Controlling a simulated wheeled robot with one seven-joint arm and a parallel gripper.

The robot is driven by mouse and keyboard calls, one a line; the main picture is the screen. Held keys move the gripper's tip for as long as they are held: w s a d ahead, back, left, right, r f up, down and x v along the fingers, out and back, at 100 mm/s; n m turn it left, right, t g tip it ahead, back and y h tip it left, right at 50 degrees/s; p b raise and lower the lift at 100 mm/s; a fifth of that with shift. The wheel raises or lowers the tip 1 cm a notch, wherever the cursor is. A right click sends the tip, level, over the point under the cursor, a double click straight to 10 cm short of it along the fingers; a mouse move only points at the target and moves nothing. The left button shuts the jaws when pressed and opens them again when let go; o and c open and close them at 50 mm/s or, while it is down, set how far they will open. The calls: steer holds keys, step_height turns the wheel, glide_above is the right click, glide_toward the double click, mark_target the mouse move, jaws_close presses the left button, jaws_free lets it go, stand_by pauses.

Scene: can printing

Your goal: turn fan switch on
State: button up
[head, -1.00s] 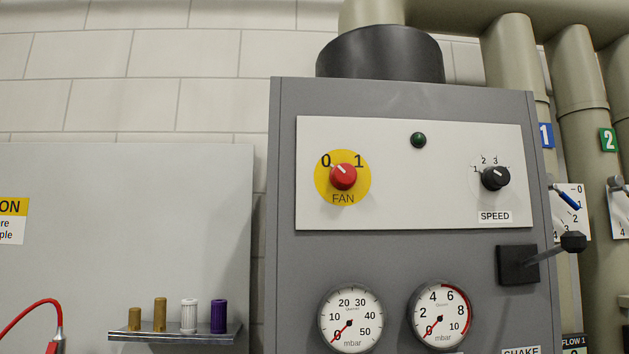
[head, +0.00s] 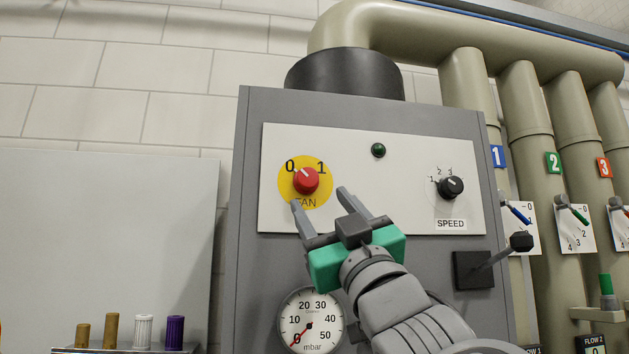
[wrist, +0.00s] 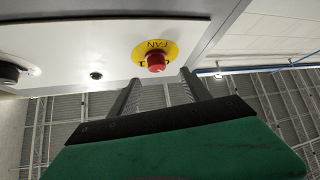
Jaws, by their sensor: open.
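The fan switch (head: 306,180) is a red knob on a yellow disc marked 0 and 1, on the light panel of the grey cabinet. Its white mark points up and left, toward 0. It also shows in the wrist view (wrist: 156,61), beyond my fingers. My gripper (head: 318,198) is open and empty. I cannot tell how far the tips are from the panel. The small round lamp (head: 378,150) is dark green.
The black speed knob (head: 451,187) is to the right on the same panel (head: 400,215). A black lever (head: 521,242) juts out at the cabinet's right side. A pressure gauge (head: 311,322) is below. A shelf at lower left holds several small cylinders (head: 175,332).

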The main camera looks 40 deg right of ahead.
mark_target(309, 180)
steer(key=p+x, duration=0.4)
steer(key=x, duration=0.3)
steer(key=shift+s+d+r, duration=0.15)
steer(key=shift+r, duration=0.1)
steer(key=shift+w+d, duration=0.15)
steer(key=shift+w, duration=0.1)
steer(key=c, duration=1.2)
